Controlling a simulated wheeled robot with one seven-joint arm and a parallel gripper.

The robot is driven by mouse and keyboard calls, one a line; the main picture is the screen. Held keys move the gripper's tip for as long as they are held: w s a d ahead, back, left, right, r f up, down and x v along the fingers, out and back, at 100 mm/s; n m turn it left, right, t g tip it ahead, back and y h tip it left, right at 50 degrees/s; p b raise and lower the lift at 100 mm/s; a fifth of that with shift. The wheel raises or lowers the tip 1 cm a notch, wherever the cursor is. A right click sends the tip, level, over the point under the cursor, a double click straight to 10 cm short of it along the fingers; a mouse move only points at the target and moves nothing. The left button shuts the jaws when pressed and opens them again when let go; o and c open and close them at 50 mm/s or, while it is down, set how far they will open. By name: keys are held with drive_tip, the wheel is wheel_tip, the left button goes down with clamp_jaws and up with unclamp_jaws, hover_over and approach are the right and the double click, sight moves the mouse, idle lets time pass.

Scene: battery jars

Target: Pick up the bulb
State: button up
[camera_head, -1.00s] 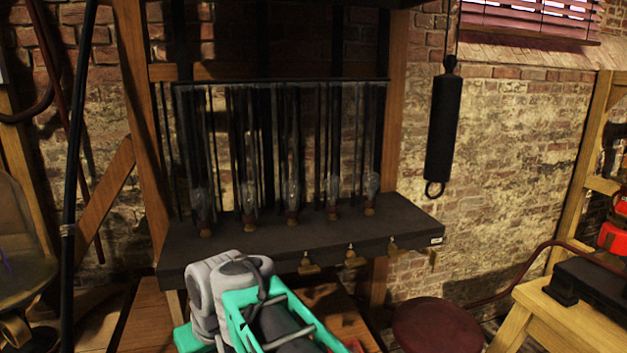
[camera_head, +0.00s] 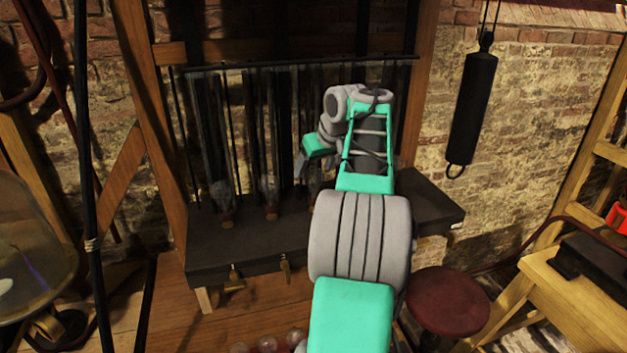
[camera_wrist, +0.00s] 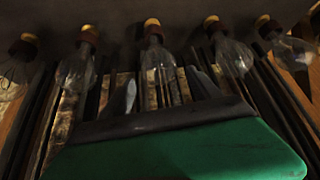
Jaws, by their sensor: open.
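Several clear glass bulbs stand in a row on a dark shelf (camera_head: 235,262), each with a reddish base and a yellowish end. In the head view the left bulb (camera_head: 222,195) and the one beside it (camera_head: 270,197) show clearly; my arm hides much of the others. In the wrist view the row appears inverted, bases at the top. My gripper (camera_wrist: 164,92) is open and empty there, its two fingers pointing at the middle bulb (camera_wrist: 157,62), which lies between their directions. Whether the fingers flank its glass I cannot tell. Other bulbs (camera_wrist: 76,70) (camera_wrist: 232,55) lie to either side.
Dark vertical rods and strips stand behind the bulbs, under a horizontal bar (camera_head: 230,66). Wooden posts (camera_head: 150,130) frame the shelf. A black cylinder (camera_head: 473,108) hangs at the right. A round red stool (camera_head: 447,300) stands in front at the right.

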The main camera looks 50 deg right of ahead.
drive_tip(key=shift+w+f, duration=0.2)
drive_tip(key=shift+f, duration=0.05)
clamp_jaws()
idle(0.6)
